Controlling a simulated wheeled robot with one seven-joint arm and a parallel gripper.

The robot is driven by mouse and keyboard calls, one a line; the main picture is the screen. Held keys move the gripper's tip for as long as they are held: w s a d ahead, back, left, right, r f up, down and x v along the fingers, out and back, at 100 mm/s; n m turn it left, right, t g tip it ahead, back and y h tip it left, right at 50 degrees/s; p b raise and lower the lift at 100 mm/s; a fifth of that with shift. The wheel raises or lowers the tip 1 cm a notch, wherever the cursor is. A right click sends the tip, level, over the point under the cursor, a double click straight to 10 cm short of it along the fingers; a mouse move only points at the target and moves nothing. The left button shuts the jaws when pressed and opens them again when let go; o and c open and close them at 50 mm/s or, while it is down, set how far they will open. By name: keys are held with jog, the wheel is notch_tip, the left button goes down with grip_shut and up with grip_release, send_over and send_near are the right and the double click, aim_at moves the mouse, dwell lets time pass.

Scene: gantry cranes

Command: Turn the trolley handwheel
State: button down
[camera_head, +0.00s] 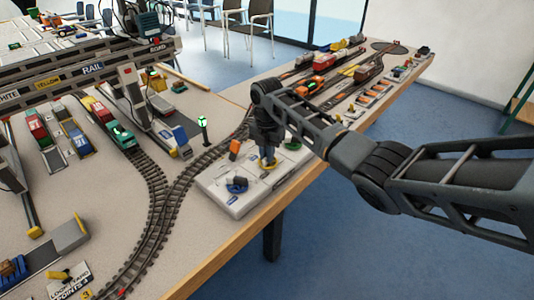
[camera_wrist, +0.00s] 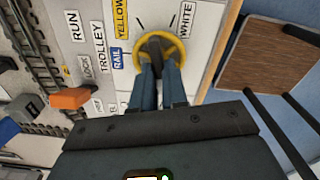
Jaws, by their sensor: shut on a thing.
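The trolley handwheel is a yellow ring with a dark hub (camera_wrist: 160,36). It lies on the white control panel (camera_head: 212,193), near the labels "RAIL", "YELLOW" and "WHITE" in the wrist view. My gripper (camera_wrist: 157,66) reaches it from above, with its two blue-grey fingers shut on its middle. In the head view my gripper (camera_head: 268,158) points down at the panel, and only a bit of the yellow wheel (camera_head: 270,167) shows under it. The wheel's turned angle cannot be told.
A green signal post (camera_head: 204,129) and curved track (camera_head: 165,200) lie left. The wooden table edge (camera_head: 265,208) runs close by.

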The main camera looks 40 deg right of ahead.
jog(key=c, duration=1.2)
grip_release()
jog(key=shift+o, duration=0.2)
jog(key=shift+r+b, duration=0.35)
jog(key=shift+r, duration=3.55)
